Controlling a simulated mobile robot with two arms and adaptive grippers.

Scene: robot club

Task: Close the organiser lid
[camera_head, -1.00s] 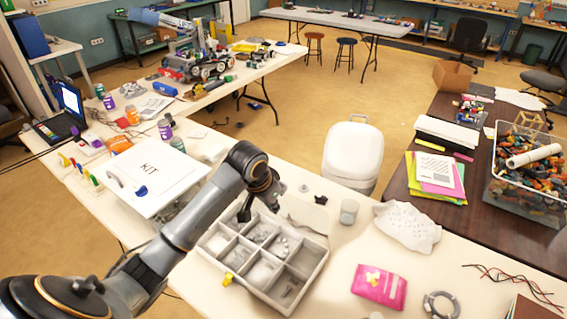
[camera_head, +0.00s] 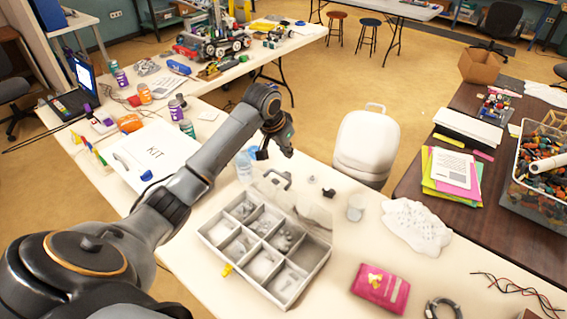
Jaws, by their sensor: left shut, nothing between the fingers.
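The grey organiser (camera_head: 232,268) sits on the white table with its compartments uncovered and small parts in several of them. Its clear lid (camera_head: 312,207) stands raised along the far edge, with a grey handle-like piece (camera_head: 277,179) at its upper left. The lid is see-through, so its exact tilt is hard to tell. My left gripper (camera_head: 277,153) is shut and empty, above and behind the lid's upper left side, apparently apart from it. My right gripper is not in view.
A clear cup (camera_head: 356,207), a crumpled white cloth (camera_head: 415,226) and a pink pouch (camera_head: 380,289) lie right.

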